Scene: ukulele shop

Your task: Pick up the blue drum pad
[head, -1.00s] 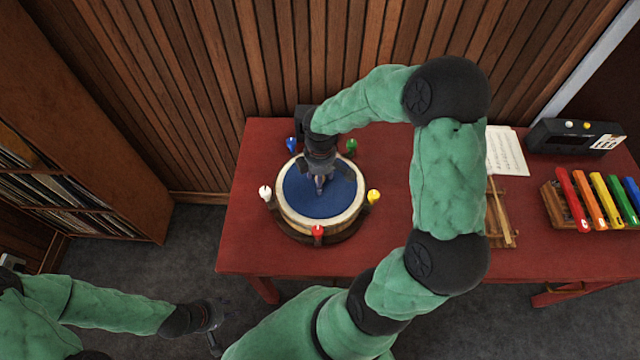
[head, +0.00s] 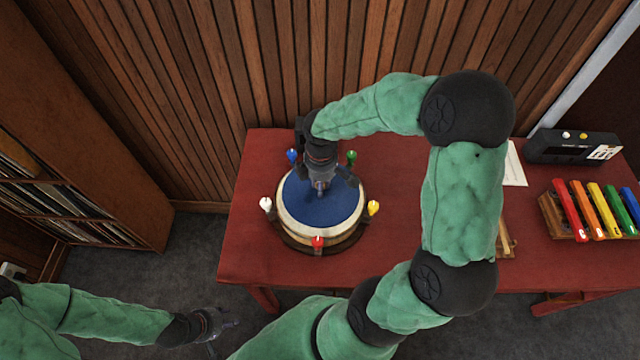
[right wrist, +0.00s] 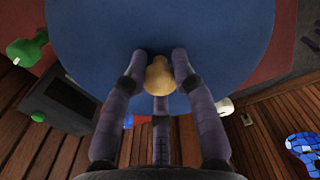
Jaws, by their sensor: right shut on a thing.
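The blue drum pad (head: 338,212) is a round blue disc with a pale wooden knob at its centre. It is at the cream-rimmed drum (head: 322,236) on the red table and looks slightly raised from the rim. My right gripper (head: 320,188) reaches down onto the pad's middle. In the right wrist view, its fingers (right wrist: 160,70) are shut on the knob (right wrist: 160,77), with the blue pad (right wrist: 220,40) spread around it. My left gripper (head: 222,328) is low at the left, away from the table, with its fingers apart and empty.
Blue, green, white, yellow and red (head: 318,243) pegs ring the drum. A black device (head: 570,147) and a rack of coloured bars (head: 590,208) stand at the table's right. The slatted wall is close behind, and a bookcase (head: 60,190) stands left.

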